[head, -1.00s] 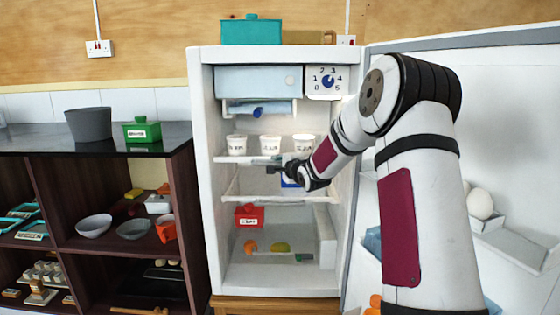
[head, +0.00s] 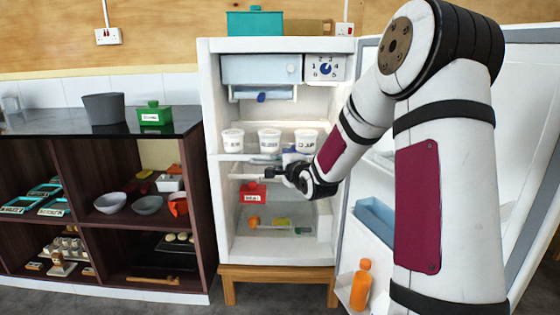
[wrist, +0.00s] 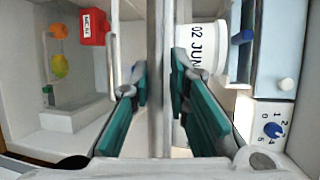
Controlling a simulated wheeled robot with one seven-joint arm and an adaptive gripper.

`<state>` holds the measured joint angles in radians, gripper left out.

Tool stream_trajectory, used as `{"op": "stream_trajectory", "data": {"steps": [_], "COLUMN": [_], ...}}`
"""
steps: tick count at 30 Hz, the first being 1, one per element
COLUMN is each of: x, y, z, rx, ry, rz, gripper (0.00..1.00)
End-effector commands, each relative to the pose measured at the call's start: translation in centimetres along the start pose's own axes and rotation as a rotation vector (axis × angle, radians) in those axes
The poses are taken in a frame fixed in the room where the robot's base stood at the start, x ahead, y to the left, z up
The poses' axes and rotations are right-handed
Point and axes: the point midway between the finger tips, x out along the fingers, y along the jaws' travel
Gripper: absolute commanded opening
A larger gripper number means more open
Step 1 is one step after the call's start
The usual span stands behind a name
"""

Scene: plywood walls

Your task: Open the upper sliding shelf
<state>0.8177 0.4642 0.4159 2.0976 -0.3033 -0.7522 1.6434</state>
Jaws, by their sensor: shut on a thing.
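The upper sliding shelf (head: 232,157) is a pale shelf in the open white fridge (head: 213,220), with three white labelled cups (head: 269,140) on it. It sits somewhat forward in the fridge. My gripper (head: 268,171) is at the shelf's front edge. In the wrist view, my gripper (wrist: 160,95) has its teal fingers on either side of the shelf's front edge (wrist: 157,50), shut on it. One cup (wrist: 203,48) with "02 JUN" on it stands close beside the fingers. My arm and gripper hide the shelf's right part in the head view.
A red container (head: 252,192) stands lower in the fridge. A small blue-handled drawer (head: 262,94) and a dial (head: 326,68) are above the cups. The open fridge door (head: 372,215) is at right, with an orange bottle (head: 361,285). A dark cabinet (head: 75,165) stands at left.

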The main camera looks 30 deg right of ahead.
Motion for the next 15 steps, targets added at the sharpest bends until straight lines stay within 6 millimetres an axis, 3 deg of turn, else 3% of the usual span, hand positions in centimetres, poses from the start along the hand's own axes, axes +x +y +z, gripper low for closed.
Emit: {"op": "stream_trajectory", "data": {"steps": [1,11,12,13,15], "x": [-0.16,-0.17,-0.17,-0.16,-0.15], "y": [1.06,1.12,1.12,1.12,1.03], "z": [-0.2,-0.2,-0.2,-0.21,-0.2], "rx": [0.01,0.01,0.01,0.01,0.009], "ry": [0.004,0.005,0.005,0.005,0.004], "rz": [0.023,0.024,0.024,0.024,0.022], "gripper": [0.0,0.0,0.25,0.31,0.31]}}
